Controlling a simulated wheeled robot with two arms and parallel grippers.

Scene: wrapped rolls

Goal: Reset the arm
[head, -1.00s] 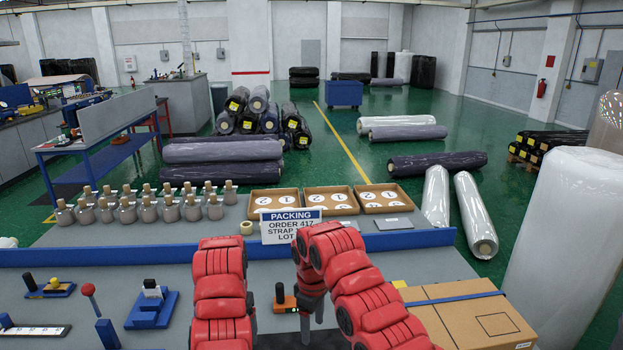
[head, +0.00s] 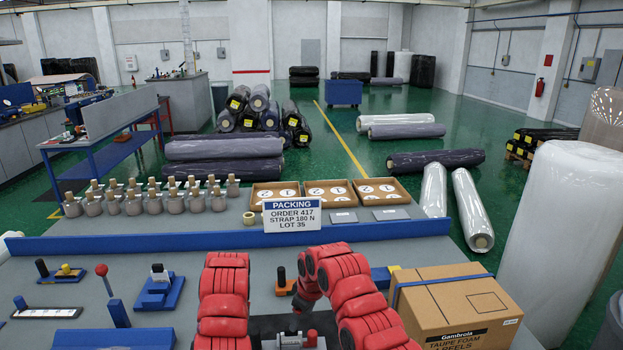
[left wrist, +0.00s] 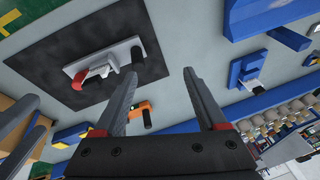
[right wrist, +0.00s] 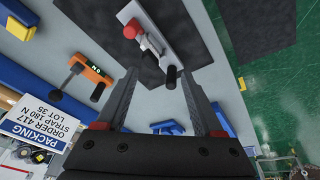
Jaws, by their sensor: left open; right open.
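My two red arms reach over the grey bench in the head view. The right arm bends near the middle, and its fingers do not show clearly there. In the right wrist view my right gripper (right wrist: 160,72) is open, with nothing held between its fingers. In the left wrist view my left gripper (left wrist: 160,71) is open and empty. A lever clamp with a red tip and black handle (head: 297,341) lies on a dark mat between the arms. It also shows beyond the fingers in the right wrist view (right wrist: 150,40) and the left wrist view (left wrist: 105,68).
A strapped cardboard box (head: 455,305) stands at right. An orange block with a black knob (head: 284,285) lies behind the clamp. Blue fixtures (head: 158,292) are at left. A blue ledge (head: 180,243) with a packing sign (head: 291,216) edges the bench, before several bottles and trays.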

